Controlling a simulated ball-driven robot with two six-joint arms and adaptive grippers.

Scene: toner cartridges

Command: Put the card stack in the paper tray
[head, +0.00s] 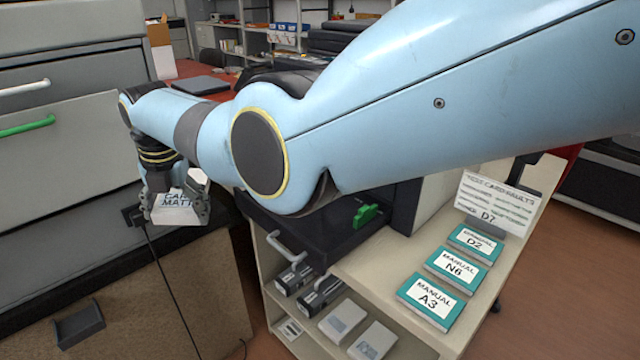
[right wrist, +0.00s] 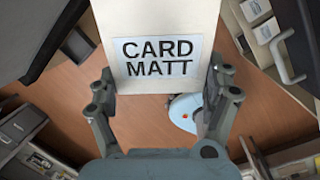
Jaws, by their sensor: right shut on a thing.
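The card stack (head: 178,212) is a pale block with a white label reading "CARD MATT". My right gripper (head: 174,200) is shut on it and holds it in the air at the left of the head view, in front of the grey cabinet. In the right wrist view the card stack (right wrist: 160,25) sits between the two fingers of the right gripper (right wrist: 163,85), label facing the camera. A dark drawer-like unit (head: 300,232) with a grey handle lies below my right arm; I cannot tell whether it is the paper tray. My left gripper is not in view.
A green lever (head: 366,215) is on the dark machine. Boxes (head: 343,322) fill the shelf below. A small grey holder (head: 78,325) is at lower left. My right arm hides the middle.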

